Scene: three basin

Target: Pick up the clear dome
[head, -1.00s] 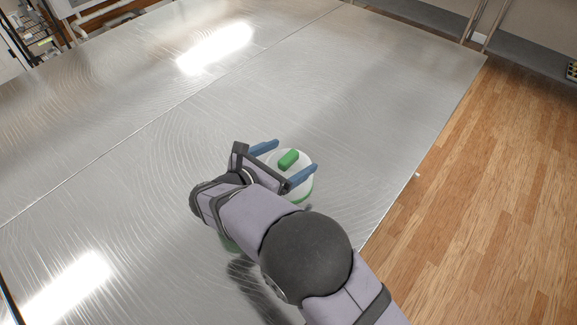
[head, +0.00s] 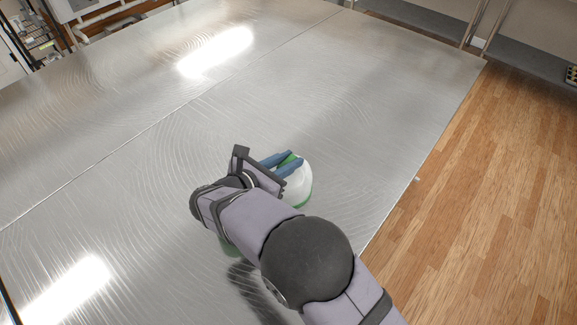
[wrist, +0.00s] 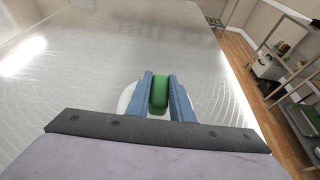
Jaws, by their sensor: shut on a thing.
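The clear dome (head: 299,187) is a pale, see-through round cover with a green handle on top and a green edge at its base. It sits near the right edge of the metal table, partly hidden by my gripper (head: 287,162). In the wrist view the dome (wrist: 126,100) shows as a pale round shape behind the fingers. My gripper (wrist: 160,95) has its two blue fingers shut on the green handle (wrist: 160,92), one on each side. I cannot tell whether the dome is off the table.
The brushed metal table (head: 330,110) is broad and clear around the dome. A green thing (head: 230,246) is mostly hidden under my arm. The table's right edge drops to a wooden floor (head: 500,180). Metal shelving (wrist: 290,75) stands beyond it on the right.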

